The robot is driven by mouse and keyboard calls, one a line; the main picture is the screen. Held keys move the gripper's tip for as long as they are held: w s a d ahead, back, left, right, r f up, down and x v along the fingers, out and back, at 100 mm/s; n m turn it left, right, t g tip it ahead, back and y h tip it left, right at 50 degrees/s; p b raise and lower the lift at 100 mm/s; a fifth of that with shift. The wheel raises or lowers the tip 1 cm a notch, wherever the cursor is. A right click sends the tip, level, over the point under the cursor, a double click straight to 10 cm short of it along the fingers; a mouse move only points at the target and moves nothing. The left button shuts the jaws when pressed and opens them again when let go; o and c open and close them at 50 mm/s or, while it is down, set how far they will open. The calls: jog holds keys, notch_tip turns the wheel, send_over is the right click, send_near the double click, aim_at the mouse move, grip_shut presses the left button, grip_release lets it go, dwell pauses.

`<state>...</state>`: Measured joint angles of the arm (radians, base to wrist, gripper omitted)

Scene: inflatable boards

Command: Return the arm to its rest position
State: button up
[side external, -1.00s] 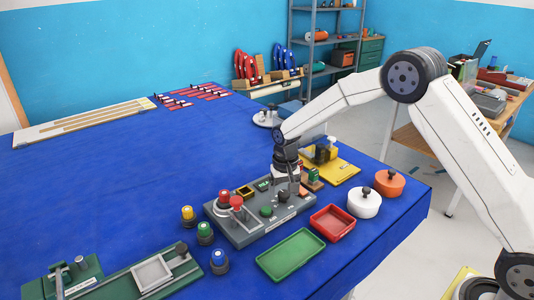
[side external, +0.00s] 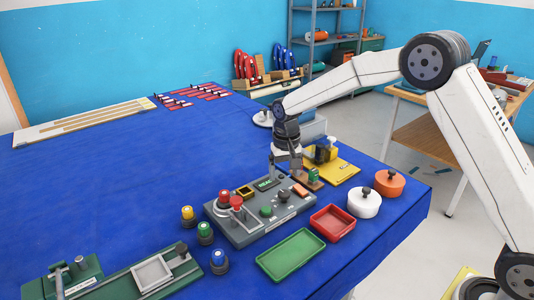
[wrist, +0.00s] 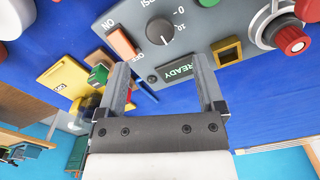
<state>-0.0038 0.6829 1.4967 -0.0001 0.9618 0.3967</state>
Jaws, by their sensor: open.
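My arm reaches in from the right. My gripper (side external: 286,164) points down just above the back edge of the grey control panel (side external: 240,229). In the wrist view my gripper (wrist: 161,66) has its two fingers apart with nothing between them. The panel (wrist: 211,30) lies beyond the fingertips, with a lit green READY display (wrist: 174,69), a black knob (wrist: 160,31) and an orange rocker switch (wrist: 121,42). I cannot tell how high the fingers are above it.
A yellow board (side external: 343,171) with small fixtures stands right beside the gripper. Red (side external: 333,223) and green (side external: 291,255) trays and white (side external: 364,204) and orange (side external: 390,184) round lidded pots lie in front.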

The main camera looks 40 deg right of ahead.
jog(key=shift+r, duration=0.65)
jog(key=shift+s, duration=0.5)
jog(key=s+f+n+t, duration=0.1)
jog(key=s+n, duration=0.3)
jog(key=s, duration=1.9)
jog(key=shift+f+n+t, duration=0.3)
jog(key=shift+f+t, duration=0.1)
jog(key=shift+t, duration=0.4)
jog(key=shift+w+d, duration=0.1)
jog(key=shift+w, duration=0.05)
jog(key=shift+c, duration=0.2)
